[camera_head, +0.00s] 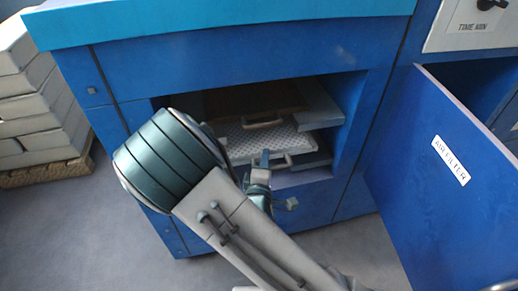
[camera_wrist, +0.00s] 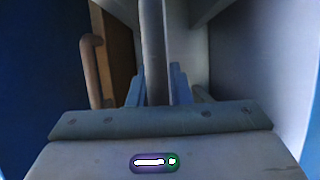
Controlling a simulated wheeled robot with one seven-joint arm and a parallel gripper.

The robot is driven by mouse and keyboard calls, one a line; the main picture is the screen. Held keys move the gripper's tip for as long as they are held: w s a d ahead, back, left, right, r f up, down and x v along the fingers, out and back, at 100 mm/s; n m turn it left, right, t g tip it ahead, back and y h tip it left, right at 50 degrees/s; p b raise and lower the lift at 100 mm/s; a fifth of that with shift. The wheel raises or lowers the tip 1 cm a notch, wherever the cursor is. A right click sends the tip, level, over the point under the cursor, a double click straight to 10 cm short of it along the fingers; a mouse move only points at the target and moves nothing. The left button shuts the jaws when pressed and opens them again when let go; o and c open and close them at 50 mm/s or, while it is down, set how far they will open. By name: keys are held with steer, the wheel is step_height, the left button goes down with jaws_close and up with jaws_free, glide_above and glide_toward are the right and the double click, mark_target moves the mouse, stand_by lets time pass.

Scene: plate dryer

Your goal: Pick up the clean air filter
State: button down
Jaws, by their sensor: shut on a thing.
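The clean air filter (camera_head: 282,137) is a white panel with a dotted surface, lying flat inside the open cabinet in the head view. Its grey bar handle (camera_head: 285,163) faces the front. My gripper (camera_head: 262,162) is at this handle, at the cabinet opening. In the wrist view, the two blue fingers (camera_wrist: 157,88) stand on either side of the handle bar (camera_wrist: 153,45), shut on it. My arm hides the left part of the filter in the head view.
A brown filter (camera_wrist: 115,55) with its own handle (camera_wrist: 91,70) sits just above the clean one. The cabinet door (camera_head: 440,190), labelled AIR FILTER, stands open at the right. Stacked pale boxes (camera_head: 40,110) on a pallet stand at the left. Blue cabinet walls (camera_head: 352,145) flank the opening.

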steer(key=s+r+p, duration=0.1)
steer(key=p, duration=0.2)
steer(key=s+d+r+p, duration=0.1)
steer(key=p, duration=0.2)
steer(key=shift+s+d+r, duration=0.1)
steer(key=shift+s+r, duration=0.05)
steer(key=shift+s, duration=0.05)
steer(key=shift+s+d+p, duration=0.2)
steer(key=shift+s+p, duration=0.15)
steer(key=shift+p, duration=0.6)
steer(key=shift+s, duration=0.1)
